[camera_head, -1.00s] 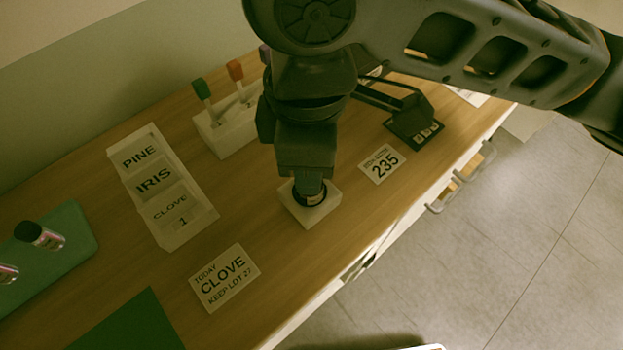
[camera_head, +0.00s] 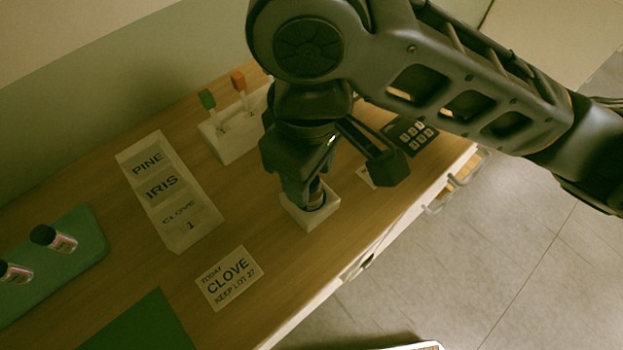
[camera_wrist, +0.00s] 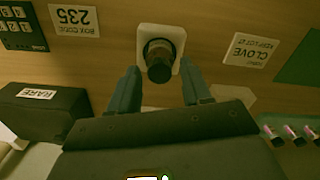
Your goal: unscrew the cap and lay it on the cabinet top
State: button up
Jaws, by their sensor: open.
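A bottle with a dark round cap (camera_wrist: 160,68) stands in a square white holder (camera_wrist: 144,33) on the wooden cabinet top. In the head view the white holder (camera_head: 300,218) is below my gripper, and the bottle is mostly hidden by the fingers. My gripper (camera_wrist: 160,88) is open, with one finger to each side of the cap in the wrist view and a gap on both sides. In the head view my gripper (camera_head: 308,192) points down over the holder. The cabinet top (camera_head: 110,235) has bare wood around the holder.
A CLOVE card (camera_head: 229,278), a PINE/IRIS/CLOVE panel (camera_head: 170,190) and a green mat (camera_head: 140,325) lie left. Dark-capped bottles (camera_head: 52,239) are on a green tray (camera_head: 92,252). A RARE box (camera_wrist: 45,112) shows left.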

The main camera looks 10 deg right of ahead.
jog(key=m, duration=1.2)
jog(key=shift+m, duration=0.3)
jog(key=shift+c, duration=0.2)
grip_shut()
